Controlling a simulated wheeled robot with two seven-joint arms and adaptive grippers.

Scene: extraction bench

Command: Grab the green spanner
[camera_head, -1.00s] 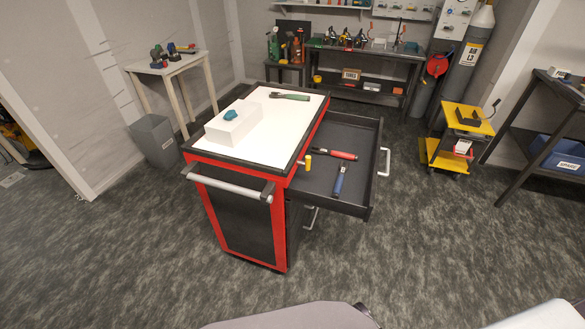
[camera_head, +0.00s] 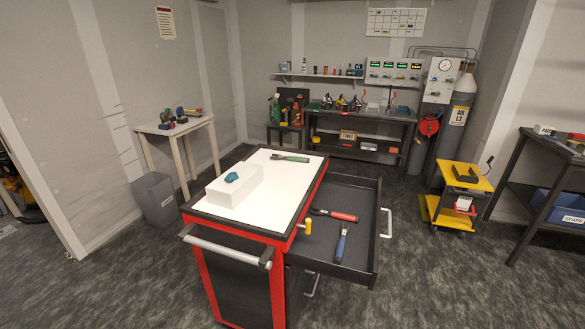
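Neither of my grippers shows in the head view.
The cart's side drawer (camera_head: 358,263) is pulled open to the right, holding a red-handled tool (camera_head: 335,215) and a blue-handled tool (camera_head: 341,243). A grey bin (camera_head: 154,199) and small table (camera_head: 176,129) stand left, a yellow trolley (camera_head: 465,178) right. Open floor lies between.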

